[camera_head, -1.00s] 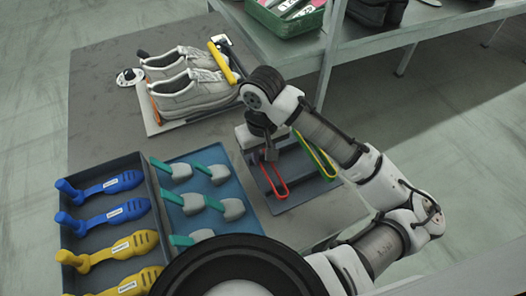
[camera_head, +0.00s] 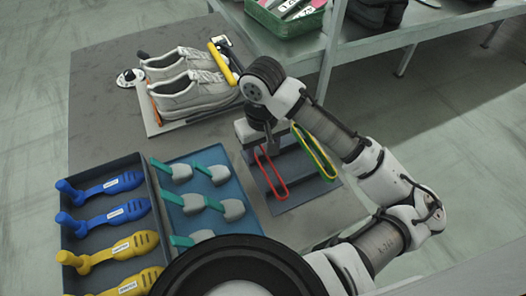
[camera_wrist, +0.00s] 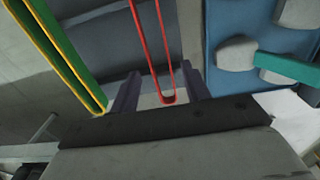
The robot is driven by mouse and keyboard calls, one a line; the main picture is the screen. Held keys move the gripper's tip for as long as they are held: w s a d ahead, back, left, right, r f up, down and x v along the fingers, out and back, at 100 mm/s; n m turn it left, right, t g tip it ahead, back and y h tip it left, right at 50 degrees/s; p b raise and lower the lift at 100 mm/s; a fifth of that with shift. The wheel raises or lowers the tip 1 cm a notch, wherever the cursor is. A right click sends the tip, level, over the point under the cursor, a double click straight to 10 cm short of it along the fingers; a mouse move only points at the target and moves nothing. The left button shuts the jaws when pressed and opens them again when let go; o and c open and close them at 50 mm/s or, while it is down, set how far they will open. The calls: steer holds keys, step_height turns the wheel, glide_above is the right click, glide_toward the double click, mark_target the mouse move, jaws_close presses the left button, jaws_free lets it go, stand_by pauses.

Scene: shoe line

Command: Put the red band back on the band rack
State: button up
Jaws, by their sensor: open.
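The red band (camera_head: 276,183) is a long narrow loop on the dark grey band rack (camera_head: 306,187), left of the green and yellow bands (camera_head: 316,155). My gripper (camera_head: 270,148) is above the rack at the red band's far end and covers part of it. In the wrist view, my gripper (camera_wrist: 160,86) is open. Its two dark fingers stand apart on either side of the red band (camera_wrist: 137,22), whose rounded end lies between them with gaps on both sides. The rack (camera_wrist: 95,40) shows behind; how the band sits on it cannot be told.
A blue mat (camera_head: 200,222) with grey and teal tools lies left of the rack. Further left is a tray (camera_head: 150,205) of blue and yellow tools. Grey shoes (camera_head: 188,88) stand on a board behind. A green crate (camera_head: 287,20) sits on the back table.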

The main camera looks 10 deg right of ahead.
step_height(320, 180, up, 10)
steer(key=shift+p, duration=0.4)
stand_by(1.1)
